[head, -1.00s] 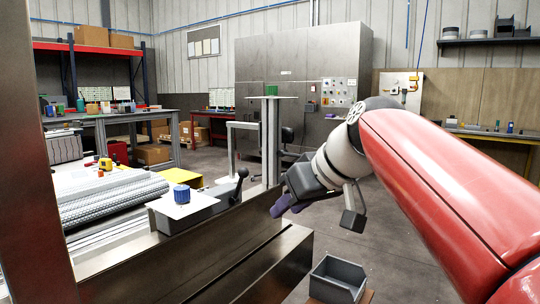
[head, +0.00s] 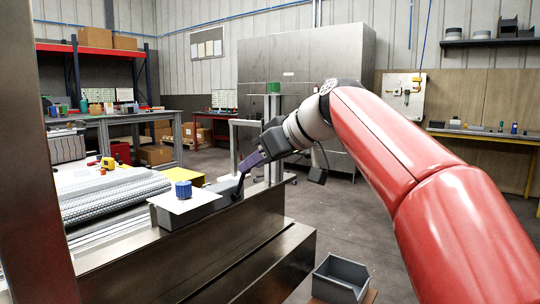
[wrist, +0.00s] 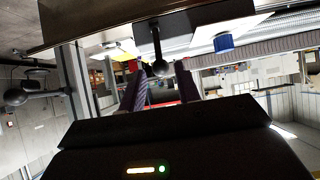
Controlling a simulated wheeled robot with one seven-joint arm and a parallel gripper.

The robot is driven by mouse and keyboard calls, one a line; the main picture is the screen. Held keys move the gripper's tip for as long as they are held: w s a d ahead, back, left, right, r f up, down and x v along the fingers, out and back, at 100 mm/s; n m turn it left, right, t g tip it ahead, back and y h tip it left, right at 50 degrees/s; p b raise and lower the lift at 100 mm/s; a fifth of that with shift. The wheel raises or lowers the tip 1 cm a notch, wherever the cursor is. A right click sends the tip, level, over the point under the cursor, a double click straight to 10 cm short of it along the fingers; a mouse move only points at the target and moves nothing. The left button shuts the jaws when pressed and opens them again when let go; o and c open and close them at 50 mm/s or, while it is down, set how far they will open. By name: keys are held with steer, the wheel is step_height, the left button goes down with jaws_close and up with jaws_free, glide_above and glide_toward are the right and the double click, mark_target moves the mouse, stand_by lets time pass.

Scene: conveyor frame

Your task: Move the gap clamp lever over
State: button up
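The clamp lever (head: 238,188) is a dark arm at the right end of a grey block with a white top plate, on the conveyor frame. In the wrist view the lever (wrist: 156,40) ends in a black ball, which shows between my fingertips. My gripper (head: 245,166) reaches in from the right with its purple fingers at the lever's top. In the wrist view my gripper (wrist: 161,70) is open, one finger on each side of the ball. I cannot tell whether either finger touches it.
A blue knob (head: 183,189) sits on the white plate left of the lever. A roller conveyor (head: 110,200) lies further left. A post with a green top (head: 273,88) stands behind my gripper. A grey bin (head: 340,278) is at the lower right. Open floor lies right of the frame.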

steer(key=shift+x, duration=0.8)
steer(key=shift+w+a+f, duration=0.1)
steer(key=shift+a, duration=0.05)
steer(key=shift+c, duration=0.6)
steer(key=c, duration=0.4)
steer(key=shift+s+d+f+b, duration=0.65)
steer(key=shift+d+b, duration=0.2)
steer(key=shift+b, duration=0.2)
